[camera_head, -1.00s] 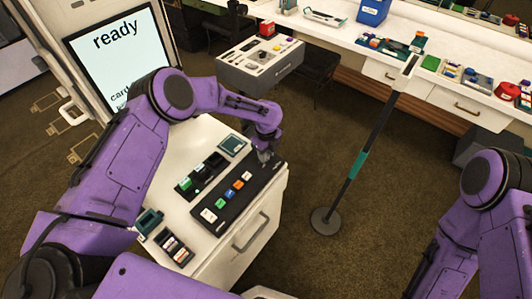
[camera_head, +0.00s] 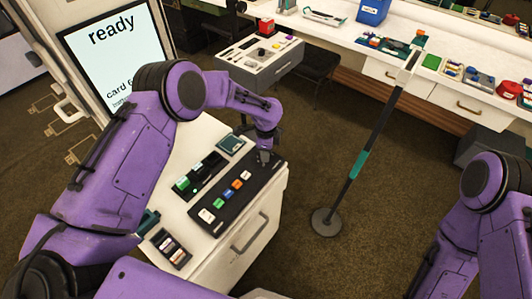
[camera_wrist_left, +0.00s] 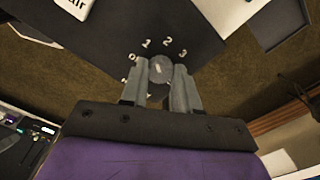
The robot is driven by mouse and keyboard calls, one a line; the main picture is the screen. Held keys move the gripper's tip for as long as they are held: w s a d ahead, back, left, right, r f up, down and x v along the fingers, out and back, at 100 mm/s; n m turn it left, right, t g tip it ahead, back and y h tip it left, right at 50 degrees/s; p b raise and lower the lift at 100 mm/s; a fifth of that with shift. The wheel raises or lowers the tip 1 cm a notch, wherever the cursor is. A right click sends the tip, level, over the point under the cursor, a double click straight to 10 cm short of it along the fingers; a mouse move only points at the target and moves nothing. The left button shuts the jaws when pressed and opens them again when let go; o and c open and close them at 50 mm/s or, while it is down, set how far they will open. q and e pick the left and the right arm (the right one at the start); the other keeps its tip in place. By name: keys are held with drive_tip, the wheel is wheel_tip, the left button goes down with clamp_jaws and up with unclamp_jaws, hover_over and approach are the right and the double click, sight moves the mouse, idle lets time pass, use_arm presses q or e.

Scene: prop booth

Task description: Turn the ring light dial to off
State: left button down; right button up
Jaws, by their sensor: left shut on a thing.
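The ring light dial (camera_wrist_left: 160,68) is a round grey knob with a pale mark, set on a dark panel with the numbers 0, 1, 2 and 3 around it. My left gripper (camera_wrist_left: 160,82) is shut on the dial, one finger on each side, in the left wrist view. In the head view, my left gripper (camera_head: 264,156) reaches down onto the far end of the black control panel (camera_head: 228,212) and hides the dial there. My right arm shows at the right edge, but its gripper is out of view.
Several coloured buttons (camera_head: 238,184) line the panel beside my gripper. A green-lit black unit (camera_head: 190,184) and a small dark tray (camera_head: 170,246) lie on the white cabinet (camera_head: 232,262). A screen (camera_head: 112,55) reads "ready". A stand (camera_head: 356,165) rises from the floor to the right.

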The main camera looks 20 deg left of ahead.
use_arm(q)
drive_tip(key=n, duration=0.5)
drive_tip(key=shift+s+f+n, duration=0.15)
drive_tip(key=shift+f+n, duration=0.05)
drive_tip(key=shift+n, duration=0.1)
drive_tip(key=n, duration=0.6)
drive_tip(key=shift+s+f+b, duration=0.1)
drive_tip(key=shift+b, duration=0.2)
drive_tip(key=c, duration=0.8)
unclamp_jaws()
drive_tip(key=shift+a, duration=0.1)
drive_tip(key=shift+w+r, duration=0.25)
drive_tip(key=shift+r, duration=0.15)
wheel_tip(320, 180, up, 10)
drive_tip(key=shift+s+f+b, duration=0.1)
drive_tip(key=shift+b, duration=0.95)
